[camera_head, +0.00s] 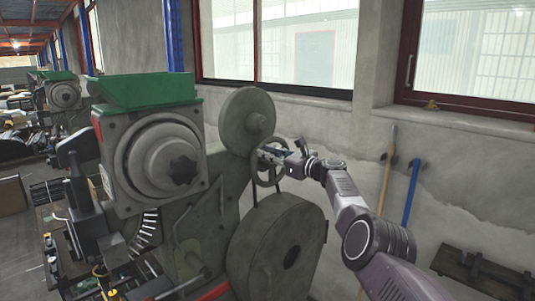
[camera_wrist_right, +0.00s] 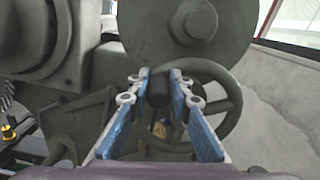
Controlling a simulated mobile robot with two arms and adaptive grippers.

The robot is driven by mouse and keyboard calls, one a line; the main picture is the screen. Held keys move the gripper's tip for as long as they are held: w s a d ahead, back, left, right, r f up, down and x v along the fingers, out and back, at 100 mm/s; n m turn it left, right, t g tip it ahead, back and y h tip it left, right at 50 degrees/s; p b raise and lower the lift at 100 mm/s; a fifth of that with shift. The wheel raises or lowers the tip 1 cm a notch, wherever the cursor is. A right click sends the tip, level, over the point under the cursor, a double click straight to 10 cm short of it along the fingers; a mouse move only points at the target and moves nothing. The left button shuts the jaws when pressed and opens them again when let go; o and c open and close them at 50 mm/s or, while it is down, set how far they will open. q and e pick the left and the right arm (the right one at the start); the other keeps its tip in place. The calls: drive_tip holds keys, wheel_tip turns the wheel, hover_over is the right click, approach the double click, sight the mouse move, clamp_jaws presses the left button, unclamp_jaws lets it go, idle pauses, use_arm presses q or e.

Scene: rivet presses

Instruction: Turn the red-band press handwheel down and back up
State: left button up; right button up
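The grey press (camera_head: 215,165) with a green top stands in the middle of the head view. A red strip (camera_head: 213,292) shows low on its front. Its spoked handwheel (camera_head: 256,178) sits below a round disc, on the side facing the wall; its rim also shows in the right wrist view (camera_wrist_right: 234,105). My right gripper (camera_head: 272,155) reaches in from the right to the wheel. In the wrist view its blue-padded fingertips (camera_wrist_right: 160,76) lie close on both sides of the wheel's dark handle (camera_wrist_right: 159,92) and appear shut on it. My left gripper is not in view.
A large round guard (camera_head: 260,245) lies below the wheel. The wall with windows (camera_head: 300,45) runs close behind it. A wooden pole (camera_head: 387,170) and a blue pole (camera_head: 411,190) lean on the wall. Another green-topped press (camera_head: 62,92) stands far left.

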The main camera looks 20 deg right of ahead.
drive_tip(key=o, duration=0.3)
drive_tip(key=shift+f, duration=0.1)
drive_tip(key=shift+s+d+f, duration=0.1)
drive_tip(key=shift+s+d, duration=0.3)
drive_tip(key=shift+s, duration=0.65)
drive_tip(key=v, duration=0.9)
drive_tip(key=shift+s+d, duration=0.2)
drive_tip(key=shift+s, duration=0.1)
